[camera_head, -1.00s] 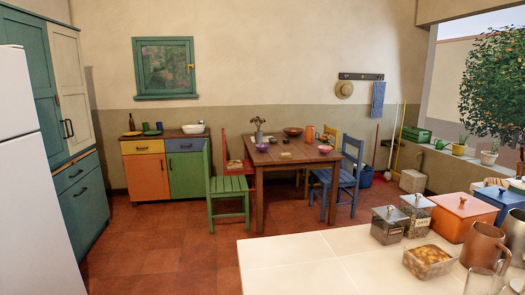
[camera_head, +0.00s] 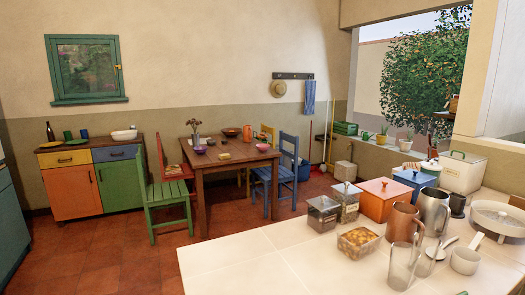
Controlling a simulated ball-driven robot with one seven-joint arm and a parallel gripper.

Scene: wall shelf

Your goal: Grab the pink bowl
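Two small pink-to-purple bowls sit on the wooden dining table (camera_head: 225,166) across the room. One bowl (camera_head: 200,150) is at the table's left front, and the other bowl (camera_head: 262,147) is at the right front. They are too small to tell for sure which is the pink one. A wider reddish-brown bowl (camera_head: 231,132) stands at the back of the table. My gripper is not in view.
A white tiled counter (camera_head: 235,262) with jars, boxes and metal jugs fills the near right. A green chair (camera_head: 165,194) and a blue chair (camera_head: 286,172) flank the table. Red tiled floor (camera_head: 105,255) is open at the left front.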

